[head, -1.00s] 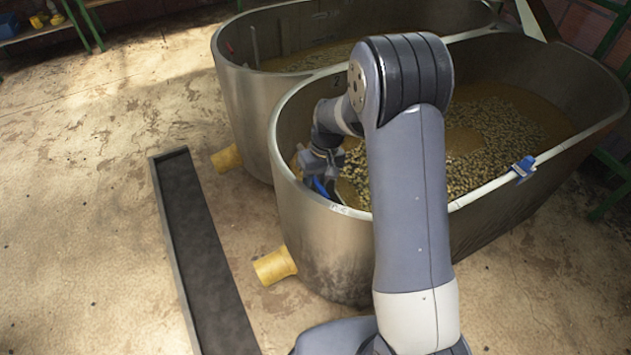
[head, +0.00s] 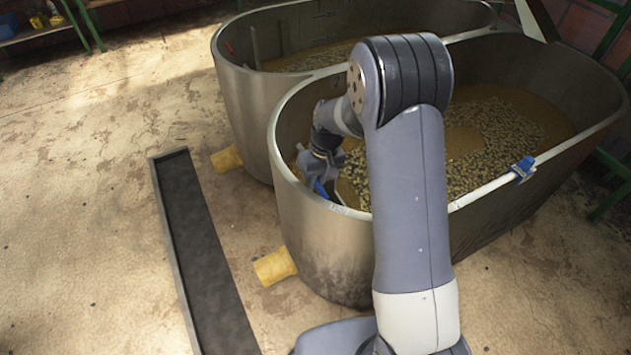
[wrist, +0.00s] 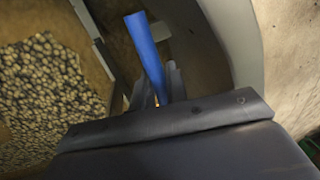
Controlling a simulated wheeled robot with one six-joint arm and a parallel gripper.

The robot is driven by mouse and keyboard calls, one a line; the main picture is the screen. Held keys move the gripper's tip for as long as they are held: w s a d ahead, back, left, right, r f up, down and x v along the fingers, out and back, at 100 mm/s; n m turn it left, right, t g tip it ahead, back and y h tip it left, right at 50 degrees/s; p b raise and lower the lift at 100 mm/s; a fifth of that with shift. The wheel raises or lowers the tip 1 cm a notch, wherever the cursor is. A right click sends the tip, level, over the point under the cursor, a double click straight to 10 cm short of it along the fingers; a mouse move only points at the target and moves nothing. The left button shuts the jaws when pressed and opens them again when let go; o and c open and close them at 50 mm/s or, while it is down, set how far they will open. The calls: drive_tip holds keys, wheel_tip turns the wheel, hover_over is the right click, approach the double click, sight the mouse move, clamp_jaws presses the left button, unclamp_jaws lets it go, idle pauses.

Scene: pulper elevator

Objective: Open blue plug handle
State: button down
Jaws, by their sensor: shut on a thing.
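The blue plug handle (wrist: 146,48) is a straight blue bar in the wrist view, just inside the tank wall. My gripper (wrist: 158,88) is shut on it, with a finger on each side of its lower part. In the head view the blue handle (head: 321,189) shows as a small blue strip near the front left rim of the near tank (head: 320,235). My gripper (head: 318,178) is over that spot, inside the tank. The plug itself is hidden, and my arm covers part of the tank.
The near tank holds liquid with many floating beans (head: 490,130). A second tank (head: 235,100) stands behind it. Yellow outlet pipes (head: 274,266) stick out at the tank bases, beside a long dark floor channel (head: 205,255). A blue clip (head: 522,169) sits on the right rim.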

drive_tip(key=shift+r, duration=0.1)
wheel_tip(320, 180, up, 9)
drive_tip(key=p, duration=0.5)
drive_tip(key=c, duration=1.5)
unclamp_jaws()
drive_tip(key=shift+f, duration=0.2)
drive_tip(key=shift+o, duration=0.2)
drive_tip(key=shift+r, duration=0.1)
wheel_tip(320, 180, up, 10)
drive_tip(key=d, duration=0.2)
drive_tip(key=shift+w+r, duration=0.2)
drive_tip(key=shift+w, duration=0.2)
